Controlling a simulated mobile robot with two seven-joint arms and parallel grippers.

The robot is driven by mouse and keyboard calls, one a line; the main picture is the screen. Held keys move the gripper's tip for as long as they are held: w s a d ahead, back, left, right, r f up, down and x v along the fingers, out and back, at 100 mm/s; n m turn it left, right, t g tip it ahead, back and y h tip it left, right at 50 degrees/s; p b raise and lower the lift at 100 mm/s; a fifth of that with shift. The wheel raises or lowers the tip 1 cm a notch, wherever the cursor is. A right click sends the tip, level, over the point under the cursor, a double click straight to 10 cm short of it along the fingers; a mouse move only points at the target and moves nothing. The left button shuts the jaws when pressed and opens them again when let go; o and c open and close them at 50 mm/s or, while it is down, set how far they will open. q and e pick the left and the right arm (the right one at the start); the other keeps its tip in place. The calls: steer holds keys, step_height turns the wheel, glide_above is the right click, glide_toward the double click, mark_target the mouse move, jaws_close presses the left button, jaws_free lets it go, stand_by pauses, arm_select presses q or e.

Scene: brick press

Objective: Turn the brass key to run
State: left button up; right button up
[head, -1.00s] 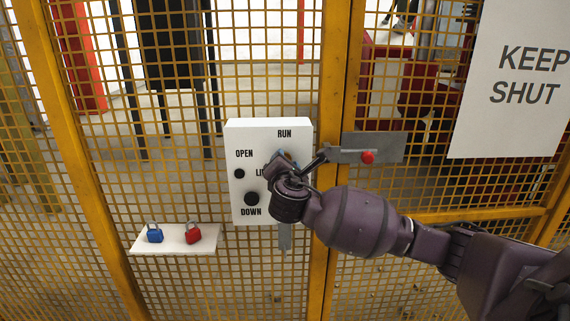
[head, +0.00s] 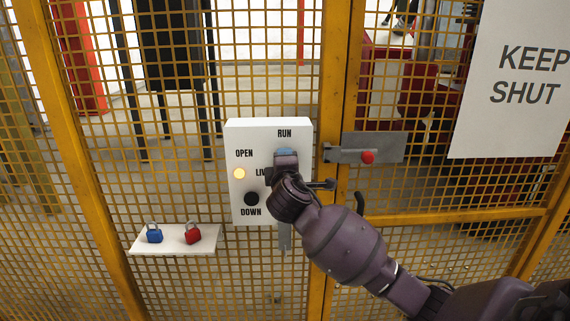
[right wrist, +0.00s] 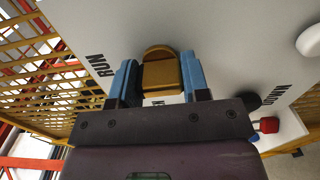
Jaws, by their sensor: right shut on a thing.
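The brass key (right wrist: 160,74) is in the right wrist view, at the face of a white control panel (head: 236,208). My right gripper (right wrist: 160,80) has its blue fingers on both sides of the key and is shut on it. In the head view the same gripper (head: 287,158) is against the panel just below the RUN label (head: 284,133) and hides the key. Exactly where the key points cannot be told. A round lamp (head: 239,173) under the OPEN label glows yellow. My left gripper is not in view.
A black knob (head: 251,199) sits above the DOWN label. A white shelf (head: 176,248) holds a blue padlock (head: 154,234) and a red padlock (head: 193,234). A latch plate (head: 390,148) with a red button (head: 367,157) is right of the panel. Yellow mesh fencing surrounds everything.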

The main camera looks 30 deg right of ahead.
steer(key=shift+f+m, duration=0.1)
steer(key=shift+m, duration=0.2)
stand_by(0.4)
steer(key=o, duration=0.9)
steer(key=shift+s+a, duration=0.1)
steer(key=b+v, duration=0.1)
steer(key=v, duration=0.9)
steer(key=shift+s+a, duration=0.1)
steer(key=shift+s, duration=0.15)
